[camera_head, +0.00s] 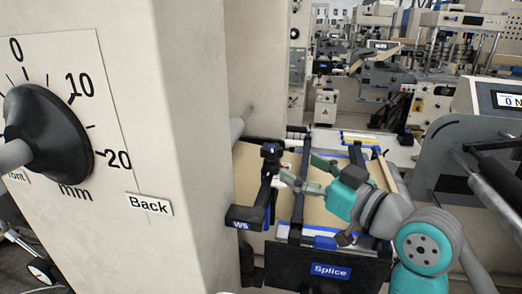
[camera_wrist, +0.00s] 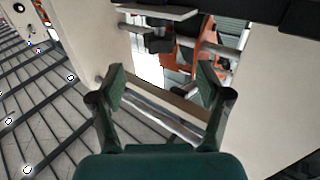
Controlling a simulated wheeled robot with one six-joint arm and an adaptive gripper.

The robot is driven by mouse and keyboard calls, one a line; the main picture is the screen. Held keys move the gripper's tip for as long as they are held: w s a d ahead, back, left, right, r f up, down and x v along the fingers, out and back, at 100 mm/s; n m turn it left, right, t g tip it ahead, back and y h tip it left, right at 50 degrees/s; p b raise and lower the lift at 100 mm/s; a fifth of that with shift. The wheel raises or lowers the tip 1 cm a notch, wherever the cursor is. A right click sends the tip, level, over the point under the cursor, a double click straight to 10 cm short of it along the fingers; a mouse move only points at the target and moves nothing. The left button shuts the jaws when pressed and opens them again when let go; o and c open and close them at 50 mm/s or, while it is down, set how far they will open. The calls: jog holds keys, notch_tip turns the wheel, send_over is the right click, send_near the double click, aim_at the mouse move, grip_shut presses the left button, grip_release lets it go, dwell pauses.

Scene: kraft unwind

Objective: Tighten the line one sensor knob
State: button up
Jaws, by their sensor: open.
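A small black knob (camera_head: 271,152) stands on top of a dark sensor bracket (camera_head: 246,217) marked "W5" in the head view. No "line one" label is readable, so I cannot tell whether this is the named knob. My gripper (camera_head: 298,167) is open just to the right of the knob, with its fingers pointing left toward it and a small gap between. In the wrist view my open gripper (camera_wrist: 161,75) has nothing between its fingertips. A dark block (camera_wrist: 158,40) shows beyond them; I cannot tell whether it is the knob.
A large beige column (camera_head: 185,120) fills the left, with a black dial (camera_head: 48,130) marked in mm. Below my gripper is a brown web (camera_head: 315,212), with a dark "Splice" panel (camera_head: 330,271) in front. A grey machine housing (camera_head: 460,150) stands at right.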

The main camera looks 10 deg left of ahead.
aim_at(277, 155)
jog(key=x, duration=1)
jog(key=c, duration=1.2)
jog(key=shift+m+t+h, duration=1.4)
jog(key=shift+t+h, duration=0.1)
jog(key=shift+h, duration=0.1)
jog(key=shift+d+h, duration=0.1)
jog(key=shift+h, duration=0.2)
